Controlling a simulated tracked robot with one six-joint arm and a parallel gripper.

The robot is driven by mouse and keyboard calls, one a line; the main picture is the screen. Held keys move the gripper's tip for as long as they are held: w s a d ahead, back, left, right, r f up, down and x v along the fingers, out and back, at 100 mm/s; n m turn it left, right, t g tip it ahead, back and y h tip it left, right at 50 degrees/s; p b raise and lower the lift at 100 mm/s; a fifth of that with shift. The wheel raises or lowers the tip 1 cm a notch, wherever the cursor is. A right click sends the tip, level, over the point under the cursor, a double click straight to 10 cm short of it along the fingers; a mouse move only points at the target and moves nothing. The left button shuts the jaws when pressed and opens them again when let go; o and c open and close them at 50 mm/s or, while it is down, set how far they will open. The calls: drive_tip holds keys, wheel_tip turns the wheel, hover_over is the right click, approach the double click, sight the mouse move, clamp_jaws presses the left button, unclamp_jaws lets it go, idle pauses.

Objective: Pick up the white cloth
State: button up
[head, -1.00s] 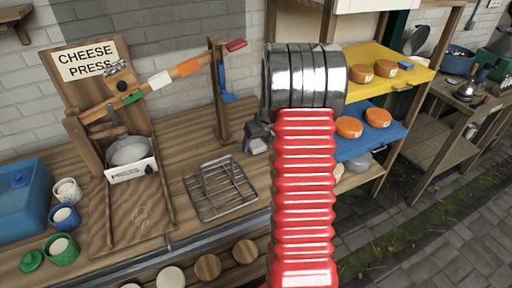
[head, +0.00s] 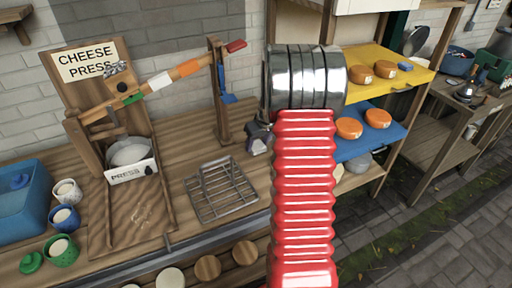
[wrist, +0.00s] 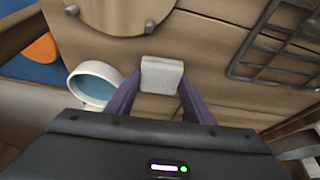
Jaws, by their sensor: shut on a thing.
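The white cloth (wrist: 162,76) is a small, pale grey-white folded piece. In the wrist view it sits between the tips of my two purple-grey fingers. My gripper (wrist: 161,90) is shut on it, with a finger at each side. In the head view my gripper (head: 259,143) is a small dark shape just left of my red arm, over the wooden counter. The cloth cannot be made out clearly there. Whether it touches the counter I cannot tell.
A wire rack (head: 220,190) lies on the counter left of my gripper. A white bowl with a blue inside (wrist: 94,86) is close beside the left finger. The cheese press (head: 130,150) stands further left. Shelves with orange cheeses (head: 349,128) are at right.

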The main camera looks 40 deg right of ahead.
sight(257, 146)
wheel_tip(257, 146, up, 10)
idle(0.6)
idle(0.4)
drive_tip(key=o, duration=0.4)
drive_tip(key=c, duration=0.3)
